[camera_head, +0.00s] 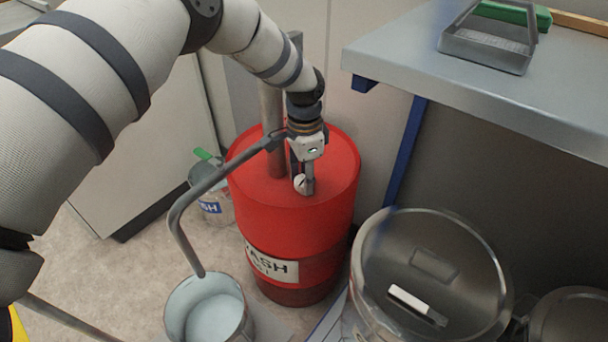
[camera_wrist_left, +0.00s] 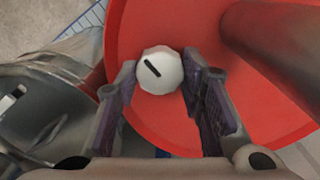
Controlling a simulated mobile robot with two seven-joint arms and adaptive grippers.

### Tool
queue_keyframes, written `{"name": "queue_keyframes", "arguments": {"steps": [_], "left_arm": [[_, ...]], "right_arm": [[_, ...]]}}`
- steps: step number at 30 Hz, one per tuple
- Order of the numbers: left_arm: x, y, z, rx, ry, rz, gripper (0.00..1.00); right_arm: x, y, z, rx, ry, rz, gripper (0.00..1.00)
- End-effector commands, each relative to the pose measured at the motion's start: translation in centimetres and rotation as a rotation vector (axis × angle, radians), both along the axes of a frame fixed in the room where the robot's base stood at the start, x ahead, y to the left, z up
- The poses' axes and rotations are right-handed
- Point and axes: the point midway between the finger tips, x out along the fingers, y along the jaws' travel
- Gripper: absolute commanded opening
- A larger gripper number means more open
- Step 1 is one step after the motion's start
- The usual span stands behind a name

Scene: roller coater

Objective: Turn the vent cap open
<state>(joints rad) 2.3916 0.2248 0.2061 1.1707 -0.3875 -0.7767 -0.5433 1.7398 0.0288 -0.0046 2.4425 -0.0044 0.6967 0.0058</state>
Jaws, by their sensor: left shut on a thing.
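The vent cap (camera_head: 299,183) is a small white knob on top of the red drum (camera_head: 330,172). In the left wrist view the cap (camera_wrist_left: 160,70) is many-sided, with a black line slanting down to the right. My left gripper (camera_head: 304,186) reaches down from above and is shut on the cap, with one fingertip on each side of it. The gripper (camera_wrist_left: 158,78) also shows in the left wrist view. In the head view the gripper hides part of the cap. My right gripper is not in view.
A pump pipe (camera_head: 271,120) rises from the drum close to my gripper, its grey spout (camera_head: 185,205) reaching over a bucket (camera_head: 208,307). A lidded steel pot (camera_head: 430,265) stands at front right. A bench (camera_head: 480,85) overhangs on the right.

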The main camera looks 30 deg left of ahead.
Motion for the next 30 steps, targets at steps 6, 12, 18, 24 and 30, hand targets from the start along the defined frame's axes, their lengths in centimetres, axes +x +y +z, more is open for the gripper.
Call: {"name": "queue_keyframes", "arguments": {"steps": [6,12,18,24,30], "left_arm": [[0.0,0.0,0.2,0.001,-0.001,0.183,0.08],[0.0,0.0,0.1,0.001,-0.001,0.376,0.08],[0.0,0.0,0.1,0.001,-0.001,0.565,0.08],[0.0,0.0,0.1,0.001,-0.001,0.755,0.08],[0.0,0.1,0.0,0.0,-0.001,0.946,0.08]], "right_arm": [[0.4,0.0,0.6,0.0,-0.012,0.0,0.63],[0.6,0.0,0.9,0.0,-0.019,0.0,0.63],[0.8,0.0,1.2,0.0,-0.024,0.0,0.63],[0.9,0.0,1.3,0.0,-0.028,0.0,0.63],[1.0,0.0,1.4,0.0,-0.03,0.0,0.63]]}}
